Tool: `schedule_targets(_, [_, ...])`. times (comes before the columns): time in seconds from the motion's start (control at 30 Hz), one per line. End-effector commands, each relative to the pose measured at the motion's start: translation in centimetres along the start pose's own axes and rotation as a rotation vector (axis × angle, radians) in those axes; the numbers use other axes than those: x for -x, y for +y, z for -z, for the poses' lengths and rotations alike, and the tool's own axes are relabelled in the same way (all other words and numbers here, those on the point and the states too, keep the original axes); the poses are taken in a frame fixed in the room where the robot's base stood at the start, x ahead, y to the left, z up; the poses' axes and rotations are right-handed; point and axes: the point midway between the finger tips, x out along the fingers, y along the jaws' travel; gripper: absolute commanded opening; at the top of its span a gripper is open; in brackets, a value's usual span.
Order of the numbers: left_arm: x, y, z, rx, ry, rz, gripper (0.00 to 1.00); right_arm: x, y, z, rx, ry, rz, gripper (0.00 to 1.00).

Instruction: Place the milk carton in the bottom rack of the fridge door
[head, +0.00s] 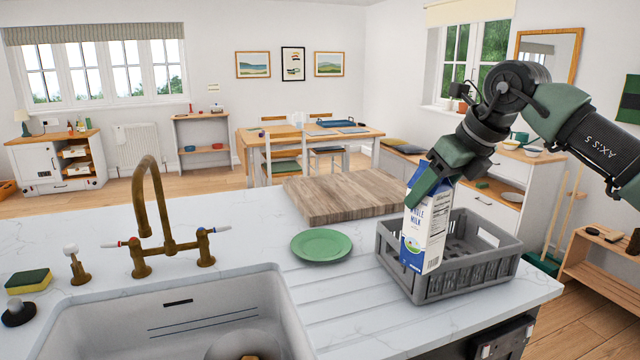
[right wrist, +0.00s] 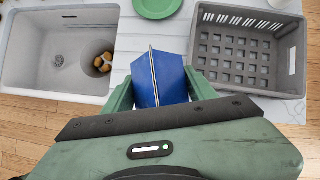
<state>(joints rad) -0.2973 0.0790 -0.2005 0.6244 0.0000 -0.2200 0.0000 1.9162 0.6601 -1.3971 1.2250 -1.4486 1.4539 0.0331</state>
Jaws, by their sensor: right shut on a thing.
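The milk carton (head: 426,235) is white and blue with "Whole Milk" print and stands nearly upright in the head view. My right gripper (head: 430,183) is shut on its top from above. In the right wrist view, the carton's blue gabled top (right wrist: 158,80) sits between the two green fingers. The carton overlaps the left part of the grey crate in the head view, but the wrist view shows it to the left of the crate. I cannot tell whether its base touches the counter. No fridge or fridge door shows. My left gripper is not in view.
The grey crate (head: 470,277) stands on the white counter (head: 345,325) near its right end. A green plate (head: 320,245) and a wooden board (head: 335,195) are nearby. The sink (head: 100,325) with a brass tap (head: 152,215) is at the left. Wooden floor lies beyond.

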Motion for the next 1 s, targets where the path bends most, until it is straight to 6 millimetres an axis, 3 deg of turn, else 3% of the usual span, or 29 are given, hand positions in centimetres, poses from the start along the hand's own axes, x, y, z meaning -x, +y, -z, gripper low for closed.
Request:
schedule_targets(0.37, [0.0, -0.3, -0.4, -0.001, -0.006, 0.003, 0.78, -2.1, 3.0, 6.6, 0.392, -0.005, -0.259, 0.0])
schedule_targets(0.67, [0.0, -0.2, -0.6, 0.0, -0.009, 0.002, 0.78, -5.4, 7.5, 15.9, 0.952, -0.003, -0.623, 0.0])
schedule_targets(1.0, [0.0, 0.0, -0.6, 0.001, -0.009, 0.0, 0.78, -9.3, 13.2, 27.8, 1.681, -0.004, -1.089, 0.0])
